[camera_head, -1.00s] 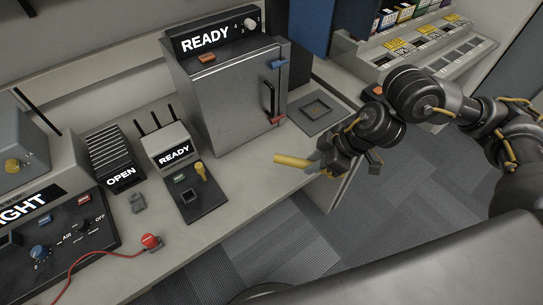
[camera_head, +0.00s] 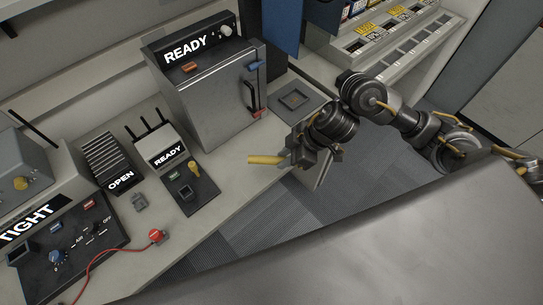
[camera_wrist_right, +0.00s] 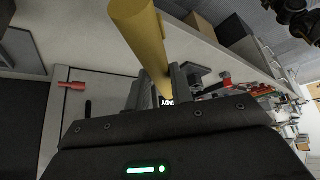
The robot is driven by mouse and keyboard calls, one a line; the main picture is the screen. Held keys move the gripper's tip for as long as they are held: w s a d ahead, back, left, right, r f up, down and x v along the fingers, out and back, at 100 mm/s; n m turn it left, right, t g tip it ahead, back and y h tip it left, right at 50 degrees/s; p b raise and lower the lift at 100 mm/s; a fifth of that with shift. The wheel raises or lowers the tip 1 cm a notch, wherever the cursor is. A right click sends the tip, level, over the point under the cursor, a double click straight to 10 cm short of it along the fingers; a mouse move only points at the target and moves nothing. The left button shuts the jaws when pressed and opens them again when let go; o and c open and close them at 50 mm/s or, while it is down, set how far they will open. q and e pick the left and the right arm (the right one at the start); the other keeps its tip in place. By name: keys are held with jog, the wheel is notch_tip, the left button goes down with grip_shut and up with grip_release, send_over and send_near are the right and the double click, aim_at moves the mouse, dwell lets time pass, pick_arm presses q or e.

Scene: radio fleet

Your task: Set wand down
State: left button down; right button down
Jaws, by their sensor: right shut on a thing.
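The wand is a yellow rod. In the head view the wand (camera_head: 264,159) sticks out to the left from my right gripper (camera_head: 287,157), above the bench's front edge. In the right wrist view the wand (camera_wrist_right: 141,32) stands between the two fingers of the right gripper (camera_wrist_right: 158,85), which is shut on it. The rest of the wand is hidden by the gripper. My left gripper is in neither view.
The bench (camera_head: 225,180) holds a grey cabinet (camera_head: 212,95) marked READY, a square pad (camera_head: 293,101), a smaller READY unit (camera_head: 163,150) with antennas, a dark panel (camera_head: 190,190), and a red plug (camera_head: 156,235) with a cable. Bare bench lies between the panel and the gripper.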

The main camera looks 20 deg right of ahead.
jog(key=w+f, duration=0.3)
jog(key=w+f+b, duration=0.1)
jog(key=w+f, duration=0.2)
jog(key=w, duration=0.1)
jog(key=shift+a+f, duration=0.2)
jog(key=shift+f, duration=1.75)
jog(key=shift+f, duration=0.2)
jog(key=c, duration=1.2)
grip_release()
jog(key=shift+c, duration=0.2)
jog(key=shift+d+r, duration=0.25)
jog(key=shift+r, duration=0.3)
jog(key=v, duration=1.1)
jog(key=shift+p, duration=0.35)
